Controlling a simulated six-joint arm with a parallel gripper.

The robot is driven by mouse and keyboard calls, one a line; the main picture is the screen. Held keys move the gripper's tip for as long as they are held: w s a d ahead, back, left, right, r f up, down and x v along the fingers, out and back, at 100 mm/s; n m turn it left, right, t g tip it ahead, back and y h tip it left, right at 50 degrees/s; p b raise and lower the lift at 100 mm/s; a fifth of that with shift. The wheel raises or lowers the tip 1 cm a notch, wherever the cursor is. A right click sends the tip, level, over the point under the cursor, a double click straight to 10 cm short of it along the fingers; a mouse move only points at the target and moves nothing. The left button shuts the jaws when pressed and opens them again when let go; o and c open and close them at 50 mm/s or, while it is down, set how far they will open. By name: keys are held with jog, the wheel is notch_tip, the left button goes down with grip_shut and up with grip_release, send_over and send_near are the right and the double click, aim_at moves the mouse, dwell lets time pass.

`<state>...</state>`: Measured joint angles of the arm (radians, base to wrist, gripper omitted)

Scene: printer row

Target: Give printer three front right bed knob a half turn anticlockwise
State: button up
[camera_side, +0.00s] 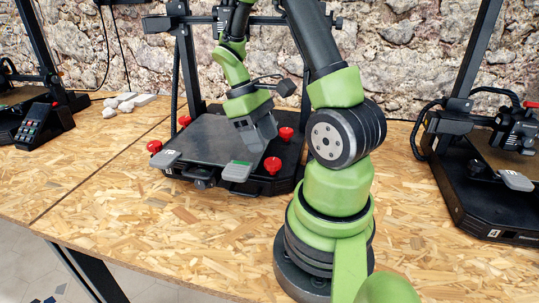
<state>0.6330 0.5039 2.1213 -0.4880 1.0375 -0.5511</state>
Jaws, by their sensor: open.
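The middle printer has a dark flat bed (206,140) with red knobs at its corners. It stands left of the printer marked 4, so I take it as printer three. Its front right bed knob (272,165) is red and in plain view by the near right corner of the bed. My gripper (260,143) points down over the right part of the bed, up and left of that knob in the picture. It is open and does not appear to hold anything. The gap between its fingers is hard to make out.
Other red knobs sit at the front left (154,147), back left (185,120) and back right (286,133). A grey-green tab (237,171) is beside the front right knob. Another printer (490,190) stands right; bare board (150,225) lies in front.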

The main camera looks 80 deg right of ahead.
aim_at(272, 161)
jog(key=x, duration=0.5)
jog(key=shift+w, duration=0.1)
jog(key=c, duration=0.6)
jog(key=n+h, duration=0.1)
jog(key=n, duration=0.3)
jog(key=shift+a+n+h, duration=0.2)
jog(key=shift+n+h, duration=0.1)
jog(key=shift+h, duration=0.1)
jog(key=shift+c, duration=0.2)
jog(key=shift+r, duration=0.1)
jog(key=o, duration=0.6)
jog(key=shift+o, duration=0.2)
